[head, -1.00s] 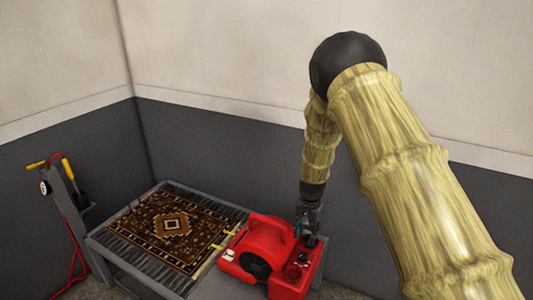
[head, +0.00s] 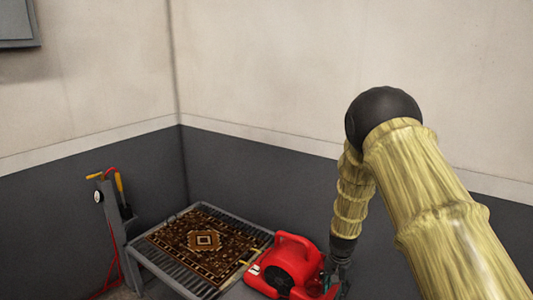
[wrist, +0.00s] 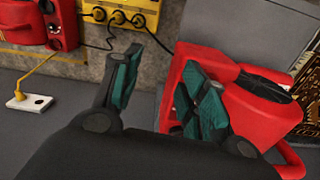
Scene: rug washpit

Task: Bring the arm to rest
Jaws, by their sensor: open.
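My gripper (wrist: 160,90) is open in the wrist view, with its two teal-padded fingers apart and nothing between them. The red blower (wrist: 255,105) is close by, behind and beside the right finger; I cannot tell whether they touch. In the head view my gripper (head: 338,278) hangs down at the right side of the red blower (head: 288,264), low in the picture. My arm bends at a dark joint above it, and its forearm runs down to the gripper.
A patterned rug (head: 203,240) lies on a slatted grey rack (head: 160,257) left of the blower. A grey post (head: 114,225) with a gauge and red hose stands farther left. In the wrist view, a yellow socket panel (wrist: 125,14) and a white plate with a yellow rod (wrist: 30,103) show.

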